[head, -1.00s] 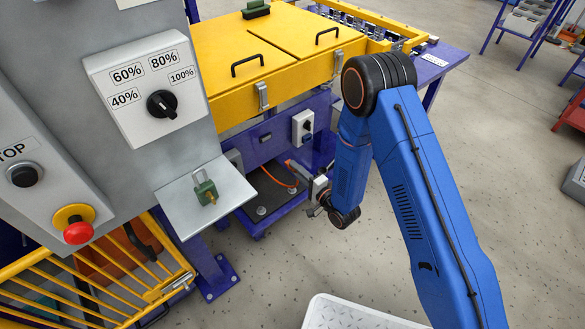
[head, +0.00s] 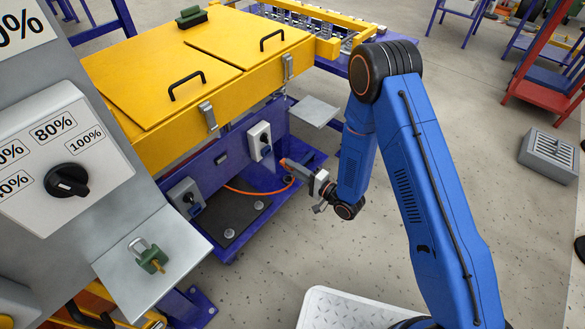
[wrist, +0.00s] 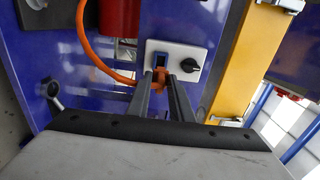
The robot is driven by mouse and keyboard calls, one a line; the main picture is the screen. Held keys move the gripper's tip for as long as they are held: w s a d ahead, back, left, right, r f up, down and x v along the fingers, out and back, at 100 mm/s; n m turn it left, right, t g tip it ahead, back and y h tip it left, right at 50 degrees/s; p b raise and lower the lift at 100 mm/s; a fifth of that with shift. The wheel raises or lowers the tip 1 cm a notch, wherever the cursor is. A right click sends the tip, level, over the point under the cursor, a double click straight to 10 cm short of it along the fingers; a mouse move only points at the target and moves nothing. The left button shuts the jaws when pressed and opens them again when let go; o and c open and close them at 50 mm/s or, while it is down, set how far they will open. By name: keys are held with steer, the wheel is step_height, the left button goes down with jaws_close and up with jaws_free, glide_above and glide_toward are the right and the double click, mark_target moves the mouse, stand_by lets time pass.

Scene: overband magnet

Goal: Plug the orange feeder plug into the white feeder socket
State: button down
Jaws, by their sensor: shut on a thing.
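The orange feeder plug (head: 285,163) is held at the tips of my gripper (head: 291,167), which is shut on it. In the wrist view the plug (wrist: 161,77) shows between the two dark fingertips (wrist: 164,82). An orange cable (head: 250,191) runs from it in a curve to the left. The white feeder socket (head: 265,131) is a white box with a black knob on the blue frame. In the wrist view the white socket (wrist: 176,50) has a dark blue opening left of its knob. The plug appears just below that opening; the head view shows a gap between plug and box.
A yellow machine cover (head: 200,64) overhangs the socket. A grey box with a knob (head: 186,196) stands left of it. A small grey shelf (head: 315,111) juts out at right. A control cabinet (head: 90,110) stands near left.

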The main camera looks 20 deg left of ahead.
steer(key=shift+x, duration=2.9)
steer(key=shift+x, duration=1.45)
steer(key=c, duration=1.5)
jaws_free()
steer(key=shift+v, duration=3)
